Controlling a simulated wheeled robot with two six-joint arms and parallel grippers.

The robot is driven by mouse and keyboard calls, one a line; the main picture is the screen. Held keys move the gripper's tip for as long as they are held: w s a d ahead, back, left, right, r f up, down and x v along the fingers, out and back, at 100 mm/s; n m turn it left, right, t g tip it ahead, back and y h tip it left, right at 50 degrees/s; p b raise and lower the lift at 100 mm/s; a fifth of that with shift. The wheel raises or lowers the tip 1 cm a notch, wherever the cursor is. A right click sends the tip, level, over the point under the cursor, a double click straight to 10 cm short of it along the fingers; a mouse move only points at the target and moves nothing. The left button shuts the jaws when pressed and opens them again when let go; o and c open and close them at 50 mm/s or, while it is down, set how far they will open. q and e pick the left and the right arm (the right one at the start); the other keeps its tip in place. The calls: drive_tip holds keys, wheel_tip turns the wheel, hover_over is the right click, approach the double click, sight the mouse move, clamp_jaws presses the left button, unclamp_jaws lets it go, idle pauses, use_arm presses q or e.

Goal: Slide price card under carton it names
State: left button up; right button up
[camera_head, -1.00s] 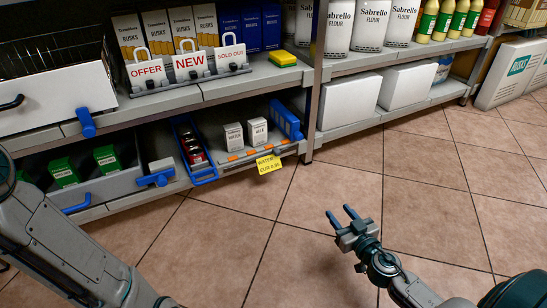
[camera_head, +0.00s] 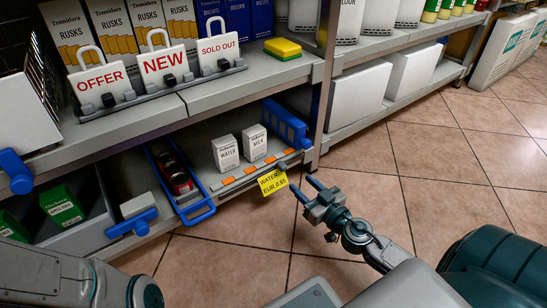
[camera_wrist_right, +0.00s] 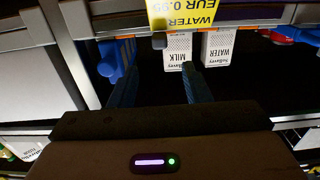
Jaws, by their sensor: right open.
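A yellow price card (camera_head: 272,182) reading WATER EUR 0.95 sits at the front edge of the lower shelf, below and in front of the milk carton. The card also shows, upside down, at the top of the right wrist view (camera_wrist_right: 182,14). The white water carton (camera_head: 226,153) stands upright left of the white milk carton (camera_head: 255,142). In the wrist view, the milk carton (camera_wrist_right: 178,50) is left of the water carton (camera_wrist_right: 218,48). My right gripper (camera_head: 304,185) is open and empty, its fingers pointing at the shelf, just right of the card. My left gripper is out of view.
A blue tray (camera_head: 198,215) with red cans is left of the cartons; a blue divider (camera_head: 284,123) is right of them. Orange marks line the shelf lip (camera_head: 243,176). OFFER, NEW and SOLD OUT signs (camera_head: 163,65) stand above.

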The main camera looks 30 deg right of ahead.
sight(285, 167)
drive_tip(key=w+p, duration=0.2)
drive_tip(key=w, duration=0.1)
drive_tip(key=w+p, duration=0.2)
drive_tip(key=w, duration=0.1)
drive_tip(key=w+p, duration=0.1)
drive_tip(key=w, duration=0.2)
drive_tip(key=shift+a+r+p, duration=0.3)
drive_tip(key=shift+p, duration=0.1)
drive_tip(key=shift+w+a+f+p, duration=0.1)
drive_tip(key=shift+w+f+p, duration=0.1)
drive_tip(key=shift+w, duration=0.2)
drive_tip(key=shift+w+f+p, duration=0.1)
drive_tip(key=shift+w+p, duration=0.05)
drive_tip(key=shift+w, duration=0.25)
clamp_jaws()
